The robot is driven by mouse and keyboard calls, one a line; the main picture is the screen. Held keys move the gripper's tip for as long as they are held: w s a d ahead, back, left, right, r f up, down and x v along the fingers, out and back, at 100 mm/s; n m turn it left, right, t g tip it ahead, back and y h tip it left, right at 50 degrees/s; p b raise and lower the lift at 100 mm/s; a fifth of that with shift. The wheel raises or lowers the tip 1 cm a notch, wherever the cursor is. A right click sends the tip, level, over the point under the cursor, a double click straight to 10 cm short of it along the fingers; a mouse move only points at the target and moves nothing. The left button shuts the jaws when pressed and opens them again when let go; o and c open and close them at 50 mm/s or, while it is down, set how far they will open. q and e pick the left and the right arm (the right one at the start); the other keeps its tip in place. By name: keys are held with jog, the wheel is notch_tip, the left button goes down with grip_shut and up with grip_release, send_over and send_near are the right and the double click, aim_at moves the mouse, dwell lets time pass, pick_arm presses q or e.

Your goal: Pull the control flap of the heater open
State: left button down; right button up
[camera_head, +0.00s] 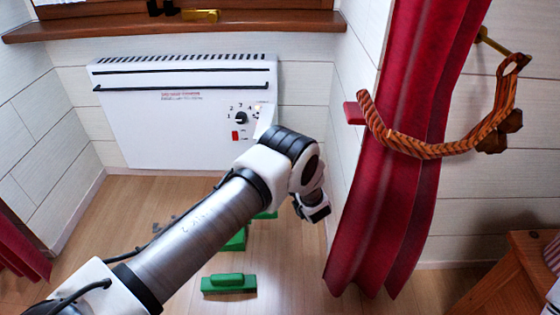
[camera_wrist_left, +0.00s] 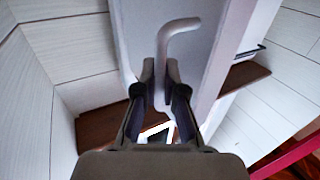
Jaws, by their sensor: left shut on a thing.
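The white heater (camera_head: 165,125) hangs on the wall below the sill in the head view. Its numbered knob (camera_head: 241,118) and red switch (camera_head: 236,135) are uncovered. The white control flap (camera_head: 265,122) stands out from the heater front just right of them, partly hidden by my left wrist. In the left wrist view, a bent pale handle (camera_wrist_left: 167,50) sits on a pale panel, and my left gripper (camera_wrist_left: 160,72) is shut on it, one finger on each side. The left fingertips are hidden in the head view. My right gripper is not in view.
A red curtain (camera_head: 390,190) with an orange braided tieback (camera_head: 425,150) hangs close right of my left wrist. Green objects (camera_head: 229,284) lie on the wooden floor below the heater. A wooden window sill (camera_head: 180,25) runs above, and wooden furniture (camera_head: 510,280) stands at lower right.

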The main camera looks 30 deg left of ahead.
pick_arm(q)
jog(key=shift+d, duration=0.1)
dwell(0.3)
jog(key=c, duration=1.3)
grip_release()
jog(key=shift+o, duration=0.2)
jog(key=shift+w+r, duration=0.1)
